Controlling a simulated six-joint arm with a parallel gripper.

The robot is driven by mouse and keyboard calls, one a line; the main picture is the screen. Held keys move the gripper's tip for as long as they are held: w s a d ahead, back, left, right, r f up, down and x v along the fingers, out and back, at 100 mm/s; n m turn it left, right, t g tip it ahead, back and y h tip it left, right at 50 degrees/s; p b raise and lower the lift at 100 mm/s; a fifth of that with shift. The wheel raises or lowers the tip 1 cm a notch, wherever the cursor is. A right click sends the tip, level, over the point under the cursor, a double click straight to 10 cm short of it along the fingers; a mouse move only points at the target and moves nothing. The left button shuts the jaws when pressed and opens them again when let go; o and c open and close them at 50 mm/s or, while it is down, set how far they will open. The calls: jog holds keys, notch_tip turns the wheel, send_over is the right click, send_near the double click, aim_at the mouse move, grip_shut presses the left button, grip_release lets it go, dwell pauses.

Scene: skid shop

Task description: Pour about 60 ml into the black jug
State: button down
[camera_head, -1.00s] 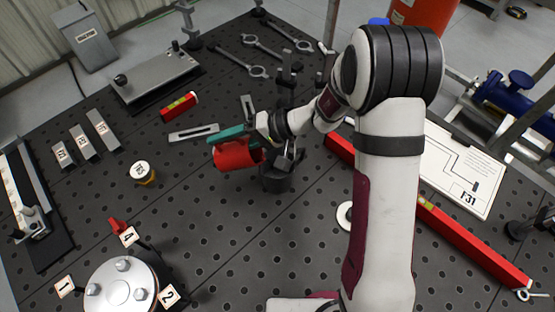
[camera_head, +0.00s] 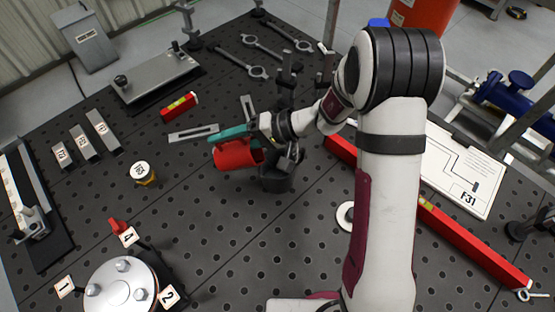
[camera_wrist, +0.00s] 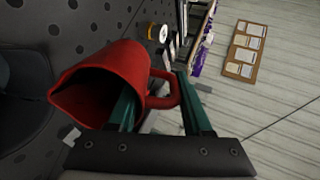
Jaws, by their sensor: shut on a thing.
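A red jug (camera_head: 236,155) is held above the table, tipped well over with its mouth toward the right in the head view. It also shows in the wrist view (camera_wrist: 135,72), with its dark mouth and spout toward the left. My gripper (camera_head: 232,133) has teal fingers and is shut on the red jug's handle (camera_wrist: 166,88). The black jug (camera_head: 277,181) stands on the table just right of and below the red jug's mouth, partly hidden by my wrist. A dark rounded shape at the left of the wrist view looks like it. No liquid stream or level can be made out.
A yellow-and-white capped pot (camera_head: 144,172) stands to the left. A numbered flange (camera_head: 122,285) is at the front left, and a long red bar (camera_head: 470,240) lies to the right. Perforated table between pot and black jug is clear.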

aim_at(222, 147)
jog(key=shift+d+r+y, duration=0.35)
jog(key=shift+r+y, duration=0.05)
jog(key=shift+y, duration=0.2)
dwell(0.4)
jog(key=shift+d+r+y, duration=0.25)
jog(key=shift+d+y, duration=0.15)
jog(key=shift+d, duration=0.15)
jog(key=shift+a+f+h, duration=0.25)
jog(key=shift+a+h, duration=0.25)
jog(key=shift+a, duration=0.05)
jog(key=shift+a+f+h, duration=0.25)
jog(key=shift+a+h, duration=0.25)
jog(key=shift+a+f+h, duration=0.2)
jog(key=shift+f+h, duration=0.05)
jog(key=shift+h, duration=0.25)
jog(key=shift+a+r+h, duration=0.1)
jog(key=shift+a+h, duration=0.2)
jog(key=shift+h, duration=0.4)
jog(key=f+h, duration=0.1)
jog(key=a+f+h, duration=0.1)
jog(key=h, duration=0.1)
jog(key=shift+f, duration=0.35)
